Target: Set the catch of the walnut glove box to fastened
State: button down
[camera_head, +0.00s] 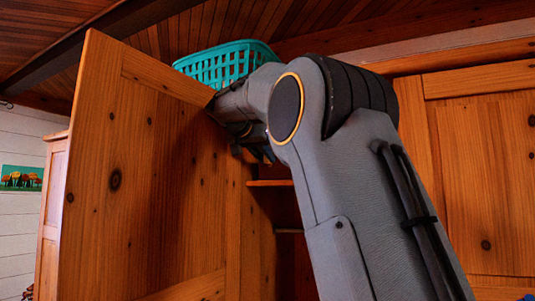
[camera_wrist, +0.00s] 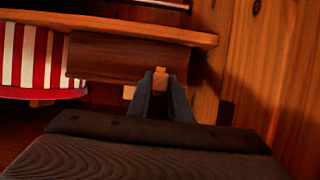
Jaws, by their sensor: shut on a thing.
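The walnut glove box (camera_wrist: 105,58) is a dark brown block in the upper middle of the wrist view, close under a pale wooden board edge. A small light-wood piece, which looks like its catch (camera_wrist: 160,71), stands at the box's near right side. My gripper (camera_wrist: 160,80) has its two grey fingers close together around this piece, shut on it. Another small pale piece (camera_wrist: 128,92) shows just left of the fingers; I cannot tell what it belongs to. In the head view the box and catch are hidden behind my arm and the wardrobe door.
The open wardrobe door (camera_head: 140,190) stands left of my arm. A teal basket (camera_head: 225,66) sits on top of the wardrobe. In the wrist view a red-and-white striped thing (camera_wrist: 35,55) is left of the box, and a knotted wood panel (camera_wrist: 275,70) rises close on the right.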

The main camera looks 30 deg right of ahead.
jog(key=c, duration=1.6)
grip_release()
jog(key=shift+a, duration=0.1)
jog(key=shift+b+v, duration=1.7)
jog(key=shift+v, duration=2.2)
